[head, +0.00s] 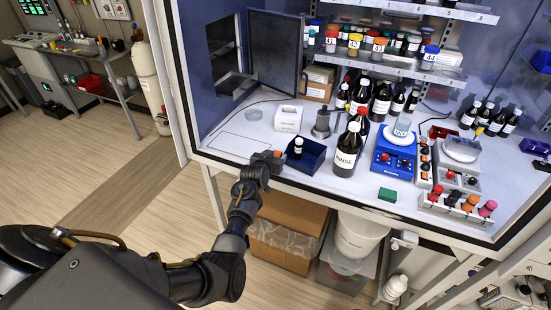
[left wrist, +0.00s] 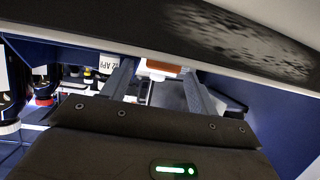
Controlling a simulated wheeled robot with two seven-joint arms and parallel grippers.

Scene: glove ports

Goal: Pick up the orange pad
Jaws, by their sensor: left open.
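The orange pad (left wrist: 163,66) shows in the left wrist view as a small orange strip on a pale piece, between the two finger ends. In the head view a bit of orange (head: 277,154) shows right at the fingertips, mostly hidden by the gripper. My left gripper (head: 267,159) is at the front edge of the bench, left of a dark blue tray. In the left wrist view its two fingers (left wrist: 157,72) stand apart, open, with the pad in line between them. I cannot tell whether they touch it. My right gripper is not in view.
The dark blue tray (head: 305,163) holds a small vial. An open cabinet door (head: 275,52) is behind. The bench's front left is fairly clear.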

